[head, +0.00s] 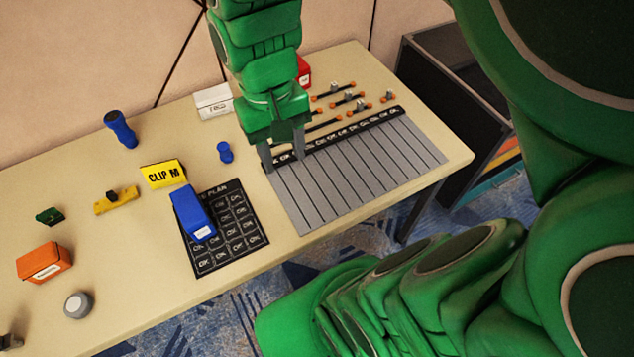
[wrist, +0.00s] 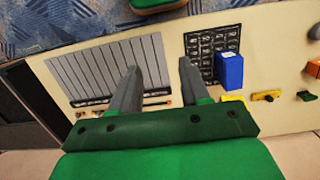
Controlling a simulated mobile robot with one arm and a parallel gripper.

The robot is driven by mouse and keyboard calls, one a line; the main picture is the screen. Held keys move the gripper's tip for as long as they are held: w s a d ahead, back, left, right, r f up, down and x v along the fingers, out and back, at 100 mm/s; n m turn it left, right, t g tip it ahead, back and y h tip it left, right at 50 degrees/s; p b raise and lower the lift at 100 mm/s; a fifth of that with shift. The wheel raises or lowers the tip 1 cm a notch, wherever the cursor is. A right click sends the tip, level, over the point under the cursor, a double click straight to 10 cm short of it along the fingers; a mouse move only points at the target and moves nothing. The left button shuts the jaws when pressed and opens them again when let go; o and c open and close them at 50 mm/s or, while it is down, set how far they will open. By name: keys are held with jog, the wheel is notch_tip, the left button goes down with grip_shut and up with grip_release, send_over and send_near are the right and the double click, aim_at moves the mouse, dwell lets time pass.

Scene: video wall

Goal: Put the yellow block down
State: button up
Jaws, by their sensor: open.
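The yellow block (head: 163,174), marked "CLIP M", rests on the table behind the blue block, near the top-left corner of the black plan sheet (head: 240,247). My gripper (head: 284,162) is open and empty. It hangs over the back-left corner of the grey slotted panel (head: 360,178), to the right of the yellow block and apart from it. In the wrist view a yellow piece (wrist: 233,98) shows partly behind the gripper's edge, beside the blue block (wrist: 230,71). Nothing lies between the fingers there.
The blue block (head: 193,212) stands on the plan sheet. A small blue cylinder (head: 225,152), a white box (head: 213,102) and a red box (head: 304,70) are near my gripper. An orange box (head: 45,262) is at left.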

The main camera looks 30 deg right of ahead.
jog(key=s+d+f, duration=0.1)
jog(key=s+d, duration=0.1)
jog(key=s, duration=0.6)
jog(key=shift+s+f, duration=0.15)
jog(key=shift+s, duration=0.1)
